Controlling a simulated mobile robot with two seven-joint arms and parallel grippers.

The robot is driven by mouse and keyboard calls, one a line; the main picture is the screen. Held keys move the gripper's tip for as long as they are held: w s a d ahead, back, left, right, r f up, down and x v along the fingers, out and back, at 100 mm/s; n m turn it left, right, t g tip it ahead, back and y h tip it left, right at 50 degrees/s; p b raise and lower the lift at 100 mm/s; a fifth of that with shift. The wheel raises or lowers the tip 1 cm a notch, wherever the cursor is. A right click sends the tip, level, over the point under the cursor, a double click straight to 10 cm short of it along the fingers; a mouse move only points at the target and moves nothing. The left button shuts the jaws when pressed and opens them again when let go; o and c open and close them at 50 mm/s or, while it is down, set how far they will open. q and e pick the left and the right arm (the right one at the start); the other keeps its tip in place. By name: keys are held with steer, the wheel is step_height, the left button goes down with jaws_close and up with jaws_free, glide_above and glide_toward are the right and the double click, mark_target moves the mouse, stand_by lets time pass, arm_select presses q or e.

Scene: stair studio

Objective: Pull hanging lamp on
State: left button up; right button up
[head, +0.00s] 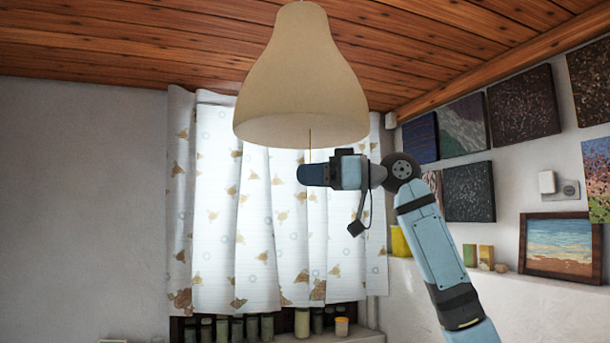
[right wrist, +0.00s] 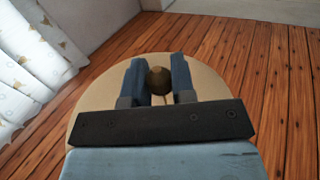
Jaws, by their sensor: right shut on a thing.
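A cream bell-shaped hanging lamp (head: 300,80) hangs from the wooden ceiling in the upper middle of the head view. No bright glow shows on its shade. A thin pull cord (head: 310,141) drops from its underside to my right gripper (head: 313,175), which is below the shade. In the right wrist view, my right gripper (right wrist: 158,82) has a brown round knob (right wrist: 159,80) between its two blue fingers and is shut on it. The lampshade (right wrist: 95,98) shows as a tan disc behind the fingers. My left gripper is in neither view.
A bright window with a patterned white curtain (head: 230,220) is behind the lamp. Several jars (head: 302,322) stand on the sill below. Dark pictures (head: 523,104) hang on the right wall, above a ledge with a framed seascape (head: 560,246). The space left of the lamp looks clear.

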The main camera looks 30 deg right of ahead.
steer(key=shift+f, duration=0.1)
steer(key=shift+f+b, duration=0.3)
steer(key=shift+f, duration=0.1)
steer(key=shift+f+b, duration=0.3)
steer(key=shift+f, duration=0.2)
steer(key=o, duration=0.7)
steer(key=shift+o, duration=1)
